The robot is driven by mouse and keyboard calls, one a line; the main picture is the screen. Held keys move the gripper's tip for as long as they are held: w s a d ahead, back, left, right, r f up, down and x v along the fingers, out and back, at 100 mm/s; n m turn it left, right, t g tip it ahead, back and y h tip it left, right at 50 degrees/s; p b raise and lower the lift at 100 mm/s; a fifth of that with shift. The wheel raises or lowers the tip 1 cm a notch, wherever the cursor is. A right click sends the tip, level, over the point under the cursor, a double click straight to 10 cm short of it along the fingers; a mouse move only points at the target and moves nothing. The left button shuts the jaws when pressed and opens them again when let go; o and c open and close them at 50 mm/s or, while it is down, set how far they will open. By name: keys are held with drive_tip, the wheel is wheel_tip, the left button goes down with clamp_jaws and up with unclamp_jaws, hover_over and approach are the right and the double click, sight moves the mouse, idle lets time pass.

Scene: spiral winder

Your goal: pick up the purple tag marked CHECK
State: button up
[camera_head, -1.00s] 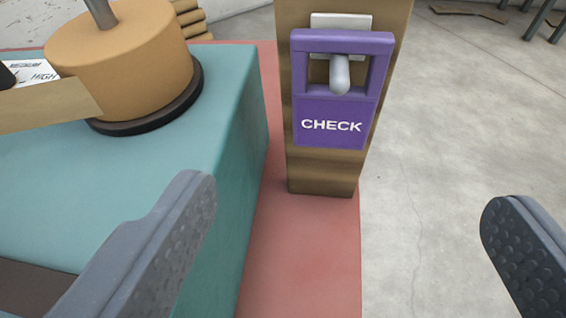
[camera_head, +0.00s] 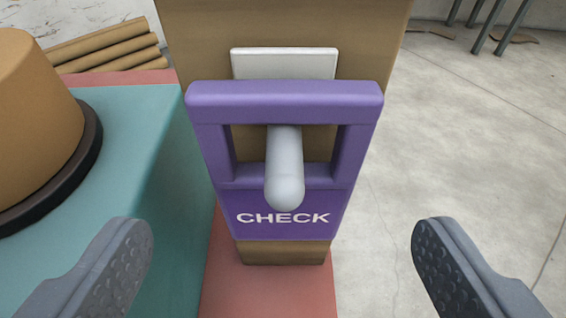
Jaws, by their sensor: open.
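The purple tag marked CHECK (camera_head: 283,220) hangs upright on a grey peg (camera_head: 284,180) that sticks out toward me through the tag's window. The peg comes from a white plate (camera_head: 284,64) on a brown post (camera_head: 284,24). My gripper (camera_head: 283,262) is open, with one finger at the lower left and the other at the lower right. The tag lies between and beyond the two fingertips in the picture. Neither finger touches it.
A teal block (camera_head: 140,190) with a tan roll (camera_head: 30,120) on a dark disc stands close on the left. Cardboard tubes (camera_head: 105,48) lie behind it. The post stands on a red base (camera_head: 270,290). Grey floor (camera_head: 470,150) is open on the right.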

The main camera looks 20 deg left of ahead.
drive_tip(key=x, duration=0.5)
drive_tip(key=shift+s+d+f, duration=0.1)
drive_tip(key=shift+f, duration=0.25)
drive_tip(key=c, duration=1.1)
